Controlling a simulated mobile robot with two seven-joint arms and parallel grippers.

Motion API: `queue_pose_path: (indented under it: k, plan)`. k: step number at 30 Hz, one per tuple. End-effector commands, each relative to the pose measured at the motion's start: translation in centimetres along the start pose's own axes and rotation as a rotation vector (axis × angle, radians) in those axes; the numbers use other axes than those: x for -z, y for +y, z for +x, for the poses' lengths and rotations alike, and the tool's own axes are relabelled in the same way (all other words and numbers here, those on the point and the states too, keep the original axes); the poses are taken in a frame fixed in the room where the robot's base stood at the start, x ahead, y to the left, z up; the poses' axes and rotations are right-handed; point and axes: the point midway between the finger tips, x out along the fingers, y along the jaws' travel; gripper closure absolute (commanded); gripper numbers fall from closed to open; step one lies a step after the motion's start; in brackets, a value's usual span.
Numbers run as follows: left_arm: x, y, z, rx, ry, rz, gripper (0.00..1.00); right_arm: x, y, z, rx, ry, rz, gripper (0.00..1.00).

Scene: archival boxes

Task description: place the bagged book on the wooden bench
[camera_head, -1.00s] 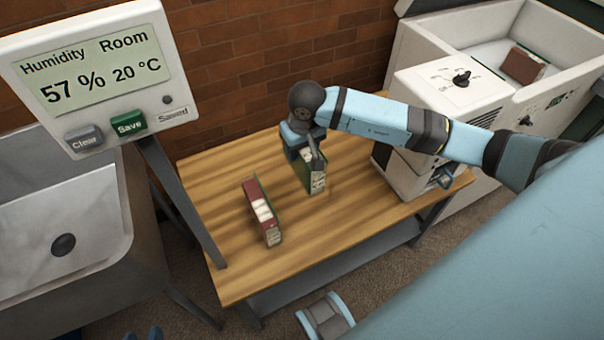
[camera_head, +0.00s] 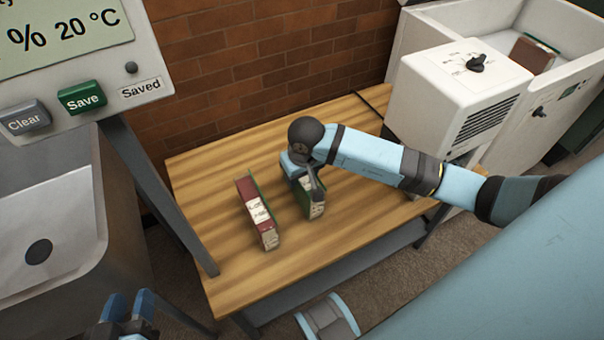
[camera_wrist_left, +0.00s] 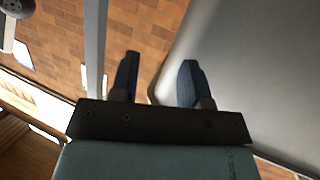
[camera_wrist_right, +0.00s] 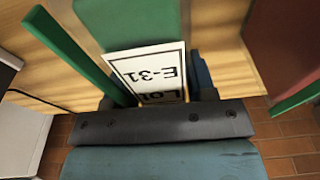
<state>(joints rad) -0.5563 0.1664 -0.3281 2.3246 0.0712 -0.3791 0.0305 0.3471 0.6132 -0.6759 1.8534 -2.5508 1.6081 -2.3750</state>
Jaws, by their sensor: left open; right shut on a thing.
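The wooden bench (camera_head: 285,255) stands in front of the brick wall. My right gripper (camera_head: 314,180) is shut on a green book (camera_head: 316,208) that stands upright on the bench. In the right wrist view its white label (camera_wrist_right: 150,72) reads "E-31", with "LOT" partly hidden. A red and green book (camera_head: 257,213) stands to its left on the bench, apart from it. Another reddish-brown book (camera_head: 531,54) lies in the white chest at the back right. I cannot tell which book is bagged. My left gripper (camera_wrist_left: 158,72) is open and empty, low at the left in the head view.
A humidity display (camera_head: 75,55) on a post stands at the bench's left end, its small panel reading "Saved". A grey sink (camera_head: 60,200) is at the left. A white machine with a dial (camera_head: 455,95) stands at the right. The bench's front left is clear.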

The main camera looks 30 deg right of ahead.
Motion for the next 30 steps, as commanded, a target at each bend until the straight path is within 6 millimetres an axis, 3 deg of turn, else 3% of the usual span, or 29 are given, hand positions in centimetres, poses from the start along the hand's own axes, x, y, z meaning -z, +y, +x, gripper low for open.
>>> queue_pose_path:
  k: [10, 11, 13, 14, 22, 26, 30]
  plan:
    - [0.1, 0.1, 0.1, -0.003, 0.013, -0.004, 0.57, 0.1, 0.0, 0.2, 0.0, 0.002, -0.001, 0.91]
    - [0.3, 0.2, 0.1, -0.005, 0.016, -0.004, 0.57, 0.0, 0.0, 0.2, 0.0, 0.001, 0.0, 0.42]
    - [0.3, 0.2, 0.1, -0.005, 0.018, -0.004, 0.57, 0.0, 0.0, 0.2, 0.0, 0.0, 0.0, 0.26]
    - [0.3, 0.2, 0.1, -0.005, 0.017, -0.004, 0.57, 0.0, 0.0, 0.2, 0.0, 0.0, 0.0, 0.24]
    - [0.4, 0.2, 0.1, -0.004, 0.014, -0.003, 0.57, 0.0, 0.0, 0.1, 0.0, 0.0, 0.0, 0.24]
    - [0.6, 0.0, -0.1, 0.003, -0.009, 0.007, 0.57, 0.1, 0.1, -0.9, -0.001, 0.001, -0.001, 0.24]
    - [-2.9, -1.4, -1.2, 0.053, -0.161, 0.008, 0.57, 0.1, 0.1, -3.1, -0.001, 0.002, -0.001, 0.24]
